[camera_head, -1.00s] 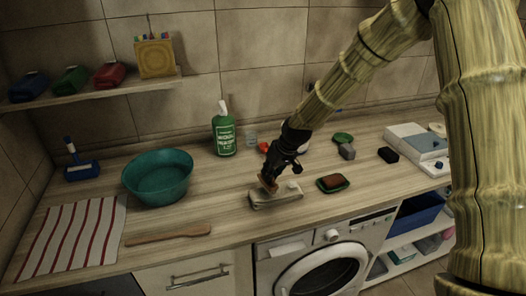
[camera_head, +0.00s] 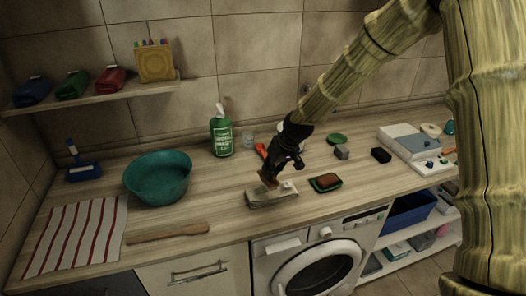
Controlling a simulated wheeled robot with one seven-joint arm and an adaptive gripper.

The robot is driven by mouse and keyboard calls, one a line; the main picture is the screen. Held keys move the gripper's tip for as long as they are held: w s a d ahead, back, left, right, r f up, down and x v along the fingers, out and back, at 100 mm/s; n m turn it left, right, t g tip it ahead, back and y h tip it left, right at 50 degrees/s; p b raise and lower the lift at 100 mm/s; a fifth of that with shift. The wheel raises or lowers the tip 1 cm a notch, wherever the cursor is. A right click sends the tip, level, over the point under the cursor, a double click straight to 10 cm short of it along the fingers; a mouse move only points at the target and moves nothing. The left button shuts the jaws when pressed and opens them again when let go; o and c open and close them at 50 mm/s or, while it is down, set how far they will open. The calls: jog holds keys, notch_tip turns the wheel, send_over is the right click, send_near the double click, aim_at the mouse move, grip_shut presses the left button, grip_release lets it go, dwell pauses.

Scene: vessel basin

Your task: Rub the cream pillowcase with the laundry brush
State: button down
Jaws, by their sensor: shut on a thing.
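The cream pillowcase (camera_head: 262,201) lies as a small folded bundle on the wooden counter, near the front edge above the washing machine. My gripper (camera_head: 272,172) is over it, pointing down, shut on the brown laundry brush (camera_head: 268,180). The brush is at the top of the pillowcase, above its middle. It looks to be touching or very close; I cannot tell which. The fingers hide part of the brush.
A teal basin (camera_head: 158,180), a striped cloth (camera_head: 75,238) and a wooden paddle (camera_head: 168,233) are to the left. A soap dish (camera_head: 326,183) sits close on the right. A green bottle (camera_head: 221,135) and a red item (camera_head: 261,150) stand behind.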

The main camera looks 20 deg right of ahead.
jog(key=shift+r+p, duration=0.95)
jog(key=shift+r, duration=1.05)
